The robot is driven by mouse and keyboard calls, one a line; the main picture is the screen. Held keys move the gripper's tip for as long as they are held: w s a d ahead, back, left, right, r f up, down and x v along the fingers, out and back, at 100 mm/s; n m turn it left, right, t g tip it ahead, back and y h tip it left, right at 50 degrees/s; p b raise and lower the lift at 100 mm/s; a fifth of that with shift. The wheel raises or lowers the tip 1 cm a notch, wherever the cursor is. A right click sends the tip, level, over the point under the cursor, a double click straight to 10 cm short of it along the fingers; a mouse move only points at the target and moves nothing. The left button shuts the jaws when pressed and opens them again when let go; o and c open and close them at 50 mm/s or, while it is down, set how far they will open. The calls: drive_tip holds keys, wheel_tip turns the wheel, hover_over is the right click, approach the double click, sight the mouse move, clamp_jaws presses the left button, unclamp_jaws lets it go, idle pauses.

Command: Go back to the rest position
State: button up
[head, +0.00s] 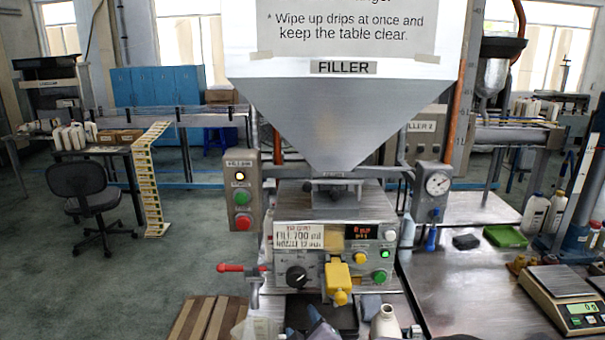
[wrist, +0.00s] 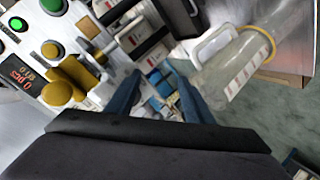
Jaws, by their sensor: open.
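My gripper (wrist: 158,98) shows in the wrist view as two blue fingers spread apart with a gap between them. Nothing is held between them. In the head view only a small part of my arm seems to show at the bottom edge, so its full pose is hidden. The filler (head: 335,240) stands in the middle of the head view, with a steel hopper (head: 345,115) above and a yellow nozzle part (head: 338,282) at its front. In the wrist view the filler's panel (wrist: 35,55) is at the upper left, tilted.
A clear measuring jug (wrist: 235,65) lies to the right of my fingers in the wrist view. A white bottle (head: 385,322) stands at the front of the filler. A scale (head: 565,295) and a green tray (head: 505,236) are on the steel table at right. A red-handled valve (head: 243,268) juts out left.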

drive_tip(key=s+d+f+m+g, duration=0.3)
drive_tip(key=s+d+g, duration=0.1)
drive_tip(key=s, duration=0.4)
drive_tip(key=s+d+f+m+g+h, duration=0.1)
drive_tip(key=s+d+f+m+g, duration=0.2)
drive_tip(key=s+d, duration=0.3)
drive_tip(key=s+d+f+m+g, duration=0.2)
drive_tip(key=s+d+m+g, duration=0.2)
drive_tip(key=s, duration=0.6)
drive_tip(key=shift+s+d+f+g, duration=0.15)
drive_tip(key=shift+d+f+g, duration=0.3)
drive_tip(key=shift+g, duration=0.65)
